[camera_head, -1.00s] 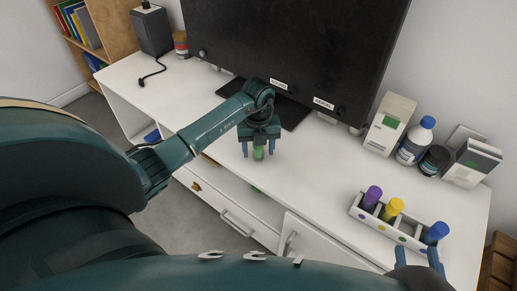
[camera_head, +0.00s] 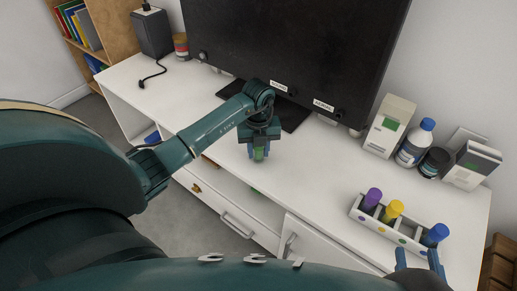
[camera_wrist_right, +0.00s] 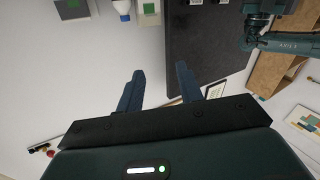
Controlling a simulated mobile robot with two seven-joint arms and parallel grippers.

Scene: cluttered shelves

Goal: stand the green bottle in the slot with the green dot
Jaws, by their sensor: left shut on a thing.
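The green bottle (camera_head: 259,154) stands near the front edge of the white desk, left of the rack. My left gripper (camera_head: 258,156) comes down over it and is shut on it, its fingers hiding part of its sides. The white rack (camera_head: 378,226) stands at the right; the slot by its green dot (camera_head: 402,240) lies between the yellow and blue bottles and looks empty. My right gripper (camera_head: 420,256) is open and empty near the rack's right end; its spread fingers also show in the right wrist view (camera_wrist_right: 160,80).
The rack holds purple (camera_head: 373,196), yellow (camera_head: 394,208) and blue (camera_head: 436,234) bottles. A large black monitor (camera_head: 300,50) stands behind the left gripper. Boxes (camera_head: 390,125) and a white bottle with a blue cap (camera_head: 415,142) stand at the back right. The desk between green bottle and rack is clear.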

